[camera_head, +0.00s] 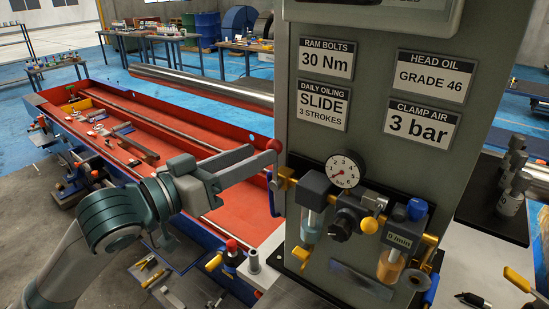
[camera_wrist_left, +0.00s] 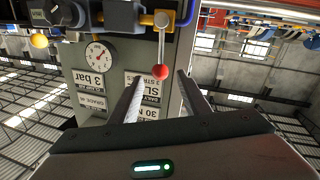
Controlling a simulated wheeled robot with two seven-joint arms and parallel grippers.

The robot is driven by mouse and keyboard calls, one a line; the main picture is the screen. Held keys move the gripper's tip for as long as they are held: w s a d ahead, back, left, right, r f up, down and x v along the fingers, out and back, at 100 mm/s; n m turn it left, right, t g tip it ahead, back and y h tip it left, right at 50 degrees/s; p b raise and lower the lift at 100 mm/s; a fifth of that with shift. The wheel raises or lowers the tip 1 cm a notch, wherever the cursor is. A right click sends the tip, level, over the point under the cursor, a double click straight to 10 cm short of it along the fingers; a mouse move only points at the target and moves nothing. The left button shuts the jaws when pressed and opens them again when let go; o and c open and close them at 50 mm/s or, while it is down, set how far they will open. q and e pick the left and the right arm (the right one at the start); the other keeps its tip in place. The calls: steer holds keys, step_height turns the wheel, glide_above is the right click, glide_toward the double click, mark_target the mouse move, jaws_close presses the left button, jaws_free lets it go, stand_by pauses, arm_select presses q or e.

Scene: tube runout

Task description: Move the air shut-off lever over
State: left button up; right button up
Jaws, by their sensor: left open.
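The air shut-off lever is a thin metal rod with a red ball knob (camera_head: 274,145). It stands upright from a brass fitting (camera_head: 286,180) at the left edge of the grey panel. In the left wrist view, which is upside down, the lever's knob (camera_wrist_left: 159,71) hangs below the brass fitting (camera_wrist_left: 162,19). My left gripper (camera_head: 266,159) is open, with its fingers pointing at the lever. The knob appears between the two fingertips (camera_wrist_left: 159,78), with a gap on each side; whether it is inside or just beyond them, I cannot tell. My right gripper is not in view.
A pressure gauge (camera_head: 345,170), regulator and oiler bowl (camera_head: 391,265) sit right of the lever on the panel (camera_head: 330,60). A red tray (camera_head: 180,150) with long bars lies behind my left arm. A red-topped part (camera_head: 232,245) stands below the gripper.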

mark_target(268, 148)
arm_select(q)
steer(key=p+x, duration=0.1)
steer(key=x, duration=0.3)
steer(key=shift+w+d+p, duration=0.15)
steer(key=shift+p, duration=0.2)
steer(key=shift+x, duration=0.85)
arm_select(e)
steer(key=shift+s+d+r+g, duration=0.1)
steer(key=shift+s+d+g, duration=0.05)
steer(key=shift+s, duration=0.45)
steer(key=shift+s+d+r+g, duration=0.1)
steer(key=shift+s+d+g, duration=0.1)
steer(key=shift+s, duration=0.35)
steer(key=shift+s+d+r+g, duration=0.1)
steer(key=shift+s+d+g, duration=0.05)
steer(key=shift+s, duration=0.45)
arm_select(q)
steer(key=shift+c, duration=0.6)
jaws_close()
